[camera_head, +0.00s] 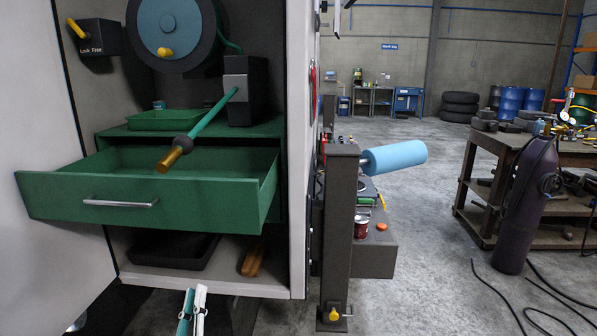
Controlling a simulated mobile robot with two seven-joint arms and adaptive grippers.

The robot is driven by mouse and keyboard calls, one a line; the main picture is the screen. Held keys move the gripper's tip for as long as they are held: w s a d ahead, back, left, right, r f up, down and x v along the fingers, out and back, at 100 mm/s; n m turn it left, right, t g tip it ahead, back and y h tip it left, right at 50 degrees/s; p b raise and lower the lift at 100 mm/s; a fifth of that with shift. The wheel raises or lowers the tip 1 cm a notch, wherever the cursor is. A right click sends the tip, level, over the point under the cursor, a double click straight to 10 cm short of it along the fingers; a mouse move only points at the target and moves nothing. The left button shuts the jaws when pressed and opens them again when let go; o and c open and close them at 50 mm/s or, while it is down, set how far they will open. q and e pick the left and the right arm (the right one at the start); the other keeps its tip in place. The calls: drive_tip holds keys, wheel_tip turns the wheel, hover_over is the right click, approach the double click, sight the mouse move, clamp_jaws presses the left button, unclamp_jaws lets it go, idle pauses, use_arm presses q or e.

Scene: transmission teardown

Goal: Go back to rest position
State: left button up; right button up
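My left gripper (193,306) shows at the bottom edge, below the cabinet, with its pale teal and white fingers pointing up. Only the finger ends show. They lie close side by side, and I cannot tell whether they are open or shut. I see nothing held between them. My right gripper is not in view.
An open green drawer (130,200) with a metal handle sticks out of the cabinet (300,150), above my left gripper. A teal lever with a brass end (175,160) overhangs it. A post with a blue roller (395,157) stands right. A purple cylinder (525,205) stands by a workbench (480,190).

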use_arm(q)
drive_tip(key=s+d+f+m+g+h, duration=0.1)
drive_tip(key=s+f+m+g, duration=0.5)
drive_tip(key=s+f, duration=0.6)
drive_tip(key=s+d+f+m+g+h, duration=0.2)
drive_tip(key=s+f+m+g, duration=0.3)
drive_tip(key=s+f, duration=0.7)
wheel_tip(320, 180, down, 5)
drive_tip(key=shift+s+d+r+m+g+h, duration=0.15)
drive_tip(key=shift+s+m+g+h, duration=0.25)
drive_tip(key=shift+m+h, duration=0.45)
drive_tip(key=shift+w, duration=0.15)
